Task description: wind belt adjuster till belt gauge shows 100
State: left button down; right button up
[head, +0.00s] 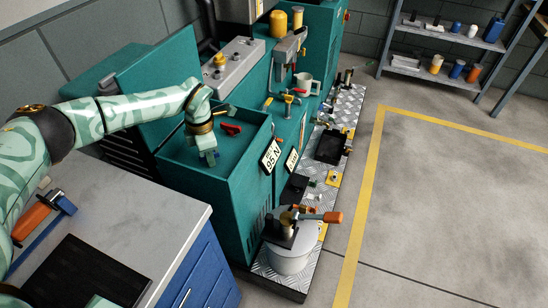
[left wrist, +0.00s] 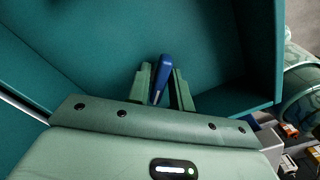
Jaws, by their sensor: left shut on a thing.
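My left gripper (head: 209,158) reaches down into the open top of the teal cabinet (head: 238,170) in the head view. In the left wrist view its fingers (left wrist: 161,88) are shut on a blue handle (left wrist: 162,72). The handle stands up between the fingers against the teal inner wall. I cannot tell whether this handle is the belt adjuster. A white plate reading about 95 N (head: 271,156), which looks like the belt gauge, hangs on the cabinet's front. A second white plate (head: 292,160) hangs beside it, too small to read. My right gripper is not seen.
A red-handled part (head: 231,129) lies by the cabinet's rim, close to my gripper. A grey tank (head: 290,252) with an orange handle stands on the metal tread plate. A blue workbench (head: 135,210) is at the lower left. The floor right of the yellow line is clear.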

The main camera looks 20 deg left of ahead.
pick_arm(q)
jog(key=shift+r+m+p, duration=0.15)
jog(key=shift+m+p, duration=0.15)
jog(key=shift+m, duration=0.6)
jog(key=shift+w+m, duration=0.1)
jog(key=shift+m, duration=0.4)
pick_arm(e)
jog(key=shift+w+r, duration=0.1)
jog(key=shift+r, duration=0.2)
pick_arm(q)
jog(key=shift+m, duration=0.5)
jog(key=c, duration=1.4)
grip_release()
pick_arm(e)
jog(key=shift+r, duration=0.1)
pick_arm(q)
jog(key=shift+o, duration=0.2)
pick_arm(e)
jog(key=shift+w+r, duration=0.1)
